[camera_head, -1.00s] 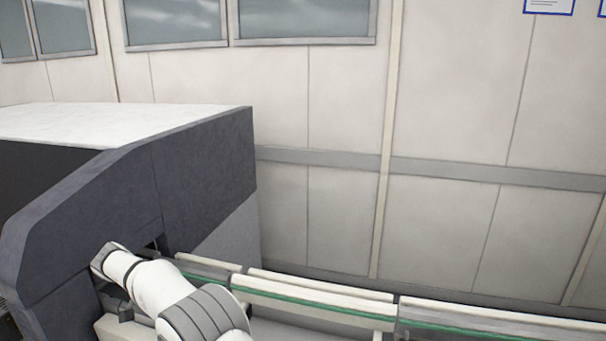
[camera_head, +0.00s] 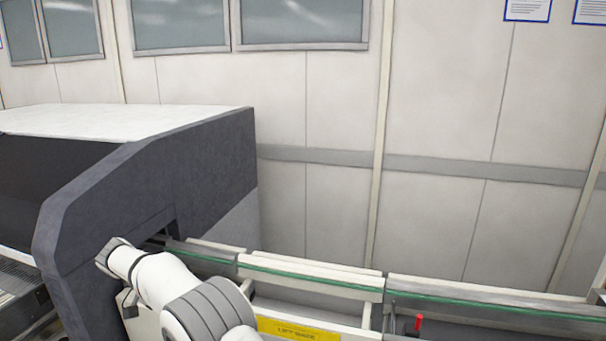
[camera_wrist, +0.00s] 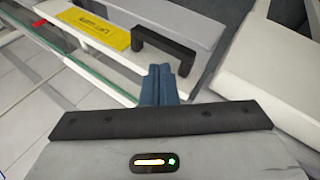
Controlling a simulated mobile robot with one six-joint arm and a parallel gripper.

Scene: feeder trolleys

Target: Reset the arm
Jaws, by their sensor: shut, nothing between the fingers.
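My gripper (camera_wrist: 160,72) shows in the wrist view, with its two blue-grey fingers together and nothing between them. It points toward a light trolley part that carries a black handle (camera_wrist: 165,45) and a yellow label (camera_wrist: 103,29). The fingertips appear close to the handle in the picture; I cannot tell whether they touch it. In the head view my white arm reaches toward the dark machine housing, and the gripper itself cannot be made out there.
The dark machine housing (camera_head: 150,185) stands at the left. A conveyor rail with a green strip (camera_head: 310,278) runs right from it. The yellow label (camera_head: 298,330) and a red lever (camera_head: 418,323) sit below the rail. A panelled wall (camera_head: 440,90) is behind.

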